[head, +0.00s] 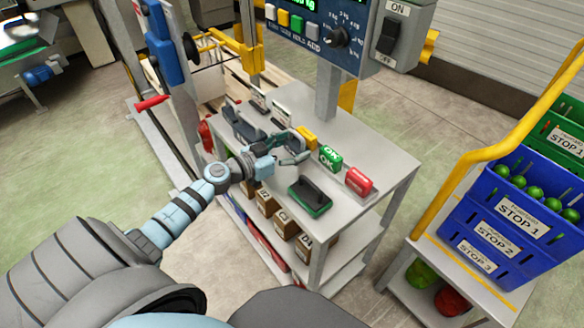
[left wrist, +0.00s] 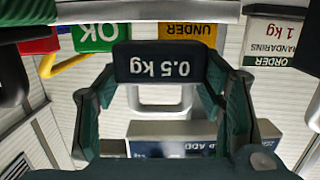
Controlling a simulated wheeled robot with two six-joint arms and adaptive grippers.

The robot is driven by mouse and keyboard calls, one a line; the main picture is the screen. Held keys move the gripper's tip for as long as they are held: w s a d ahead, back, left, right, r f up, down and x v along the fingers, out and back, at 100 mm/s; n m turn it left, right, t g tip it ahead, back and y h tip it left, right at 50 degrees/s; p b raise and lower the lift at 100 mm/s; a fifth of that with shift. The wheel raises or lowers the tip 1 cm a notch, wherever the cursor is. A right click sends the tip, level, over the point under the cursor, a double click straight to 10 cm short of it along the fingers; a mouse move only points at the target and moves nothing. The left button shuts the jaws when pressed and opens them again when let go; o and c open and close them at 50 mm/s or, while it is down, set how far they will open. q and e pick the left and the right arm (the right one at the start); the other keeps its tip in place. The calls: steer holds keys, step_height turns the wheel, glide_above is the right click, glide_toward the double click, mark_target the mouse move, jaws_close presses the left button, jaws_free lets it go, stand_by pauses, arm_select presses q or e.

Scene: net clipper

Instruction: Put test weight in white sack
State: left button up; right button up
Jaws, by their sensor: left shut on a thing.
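The test weight is a black block marked "0.5 kg" (left wrist: 163,65), upside down in the left wrist view. My left gripper (head: 296,150) is shut on it, with its dark fingers on both sides of the block. In the head view the gripper is over the white table (head: 375,160), and the weight is too small and covered to make out clearly. I cannot make out a white sack in either view. My right gripper is not in view.
On the table are a green OK block (head: 330,157), a red block (head: 359,181), a yellow block (head: 307,137) and a dark green tray-like item (head: 310,195). A display panel (head: 320,30) stands behind. Blue crates (head: 515,210) and a yellow rail (head: 455,180) are at right.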

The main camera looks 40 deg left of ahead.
mark_target(292, 166)
arm_select(q)
step_height(292, 166, down, 4)
steer(key=b, duration=0.2)
steer(key=shift+s+r+b, duration=0.1)
steer(key=shift+s+b, duration=0.05)
steer(key=shift+b, duration=0.25)
steer(key=shift+r, duration=0.2)
steer(key=shift+f, duration=0.2)
steer(key=o, duration=1.9)
